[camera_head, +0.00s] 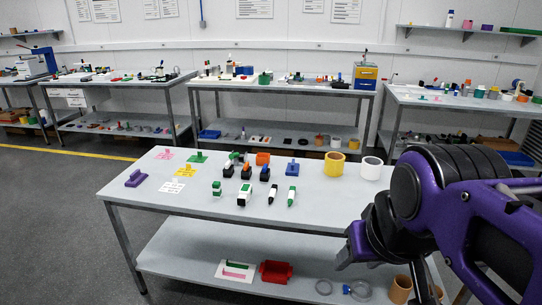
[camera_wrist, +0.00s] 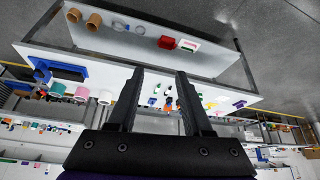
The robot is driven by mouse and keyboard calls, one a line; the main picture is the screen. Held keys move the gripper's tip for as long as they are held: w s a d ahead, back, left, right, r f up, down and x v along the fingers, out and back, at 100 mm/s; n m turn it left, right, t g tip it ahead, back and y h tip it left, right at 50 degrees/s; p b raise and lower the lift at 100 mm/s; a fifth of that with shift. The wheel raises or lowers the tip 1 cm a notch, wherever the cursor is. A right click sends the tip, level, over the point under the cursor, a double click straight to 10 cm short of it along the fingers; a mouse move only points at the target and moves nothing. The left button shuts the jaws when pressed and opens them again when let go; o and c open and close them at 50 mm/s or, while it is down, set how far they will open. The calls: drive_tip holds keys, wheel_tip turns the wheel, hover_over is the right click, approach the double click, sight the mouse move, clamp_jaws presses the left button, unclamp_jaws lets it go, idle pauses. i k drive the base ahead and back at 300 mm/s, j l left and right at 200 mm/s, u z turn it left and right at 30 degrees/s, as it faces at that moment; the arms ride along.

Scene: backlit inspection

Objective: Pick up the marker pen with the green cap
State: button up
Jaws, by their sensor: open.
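Two slim pens stand or lie side by side near the front middle of the near table in the head view. The right one, a white marker pen with green on it (camera_head: 291,197), appears to be the green-capped one; the left one (camera_head: 273,196) looks white and dark. They are too small to tell which end is capped. My gripper (camera_wrist: 160,72) is open and empty in the wrist view, its two dark fingers apart. In the head view my purple arm is at the right, off the table's front edge, well away from the pens. Small tabletop items show between the fingers, far off.
Green-and-white items (camera_head: 243,195), black blocks with coloured tops, a yellow cylinder (camera_head: 334,164) and a white cylinder (camera_head: 371,168) share the near table (camera_head: 330,205). A red tray (camera_head: 276,272) is on its lower shelf. Space right of the pens looks clear. Benches stand behind.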

sight(292, 189)
drive_tip(key=i+j+z, duration=0.15)
drive_tip(key=i, duration=0.3)
drive_tip(key=i+j+z, duration=0.15)
drive_tip(key=i+j, duration=0.25)
